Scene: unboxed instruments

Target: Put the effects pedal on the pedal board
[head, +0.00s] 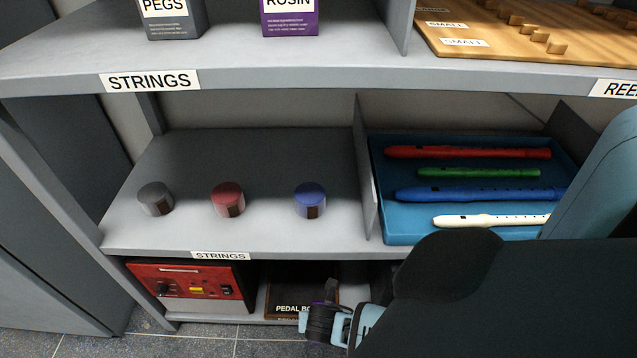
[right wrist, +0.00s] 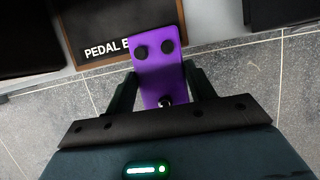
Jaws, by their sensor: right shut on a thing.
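The effects pedal is a purple plate with dark round knobs, seen in the right wrist view (right wrist: 158,68). My right gripper (right wrist: 160,82) is shut on it, with one finger along each side. In the head view my right gripper (head: 335,324) is low in front of the bottom shelf, and the pedal is mostly hidden there. The pedal board (head: 283,279) is a dark panel with a wooden frame and white lettering on the bottom shelf. In the right wrist view the pedal's far end overlaps the pedal board's (right wrist: 95,20) right edge; I cannot tell the height between them. My left gripper is out of view.
A red amplifier-like box (head: 190,281) stands left of the pedal board. The middle shelf (head: 270,160) overhangs it, with three round tins and a blue tray (head: 385,220) of recorders. Grey tiled floor (head: 110,345) lies in front.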

